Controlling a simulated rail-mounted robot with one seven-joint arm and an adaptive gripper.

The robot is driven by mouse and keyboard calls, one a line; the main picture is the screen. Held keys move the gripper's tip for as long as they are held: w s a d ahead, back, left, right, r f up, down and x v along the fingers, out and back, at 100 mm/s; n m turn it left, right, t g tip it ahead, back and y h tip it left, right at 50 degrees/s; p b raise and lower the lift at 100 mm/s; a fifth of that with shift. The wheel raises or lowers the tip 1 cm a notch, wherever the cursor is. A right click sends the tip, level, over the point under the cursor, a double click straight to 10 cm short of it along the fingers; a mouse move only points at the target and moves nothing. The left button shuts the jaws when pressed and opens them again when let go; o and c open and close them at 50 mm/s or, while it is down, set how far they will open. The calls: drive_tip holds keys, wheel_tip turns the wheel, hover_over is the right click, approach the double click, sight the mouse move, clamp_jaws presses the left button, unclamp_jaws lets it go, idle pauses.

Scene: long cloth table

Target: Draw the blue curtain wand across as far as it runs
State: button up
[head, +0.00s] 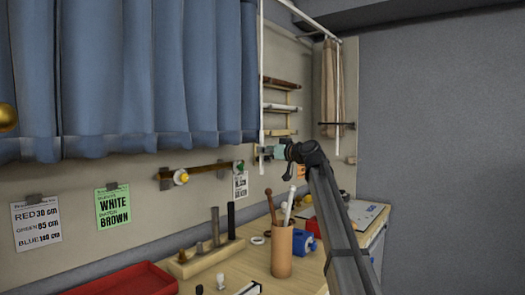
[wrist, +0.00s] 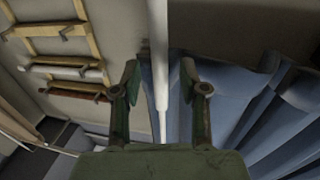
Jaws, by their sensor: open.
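The blue curtain (head: 130,75) hangs on the left in the head view, and its folds fill the right of the wrist view (wrist: 235,100). Its white wand (head: 261,75) hangs upright along the curtain's right edge. My gripper (head: 262,152) is at the wand's lower part, with its fingers pointing left. In the wrist view the wand (wrist: 158,55) runs between the two open fingers of my gripper (wrist: 160,78), with a gap showing on each side. How deep the wand sits between the fingers is hard to tell.
A beige curtain (head: 331,85) with a second pale rod (head: 338,105) hangs at the right. A wall rack (head: 280,108) is behind the wand. Below are a cup of sticks (head: 282,252), a blue object (head: 304,242), a wooden block with posts (head: 205,258) and a red tray (head: 125,282).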

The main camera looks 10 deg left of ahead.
drive_tip(key=v, duration=0.9)
drive_tip(key=shift+r, duration=0.1)
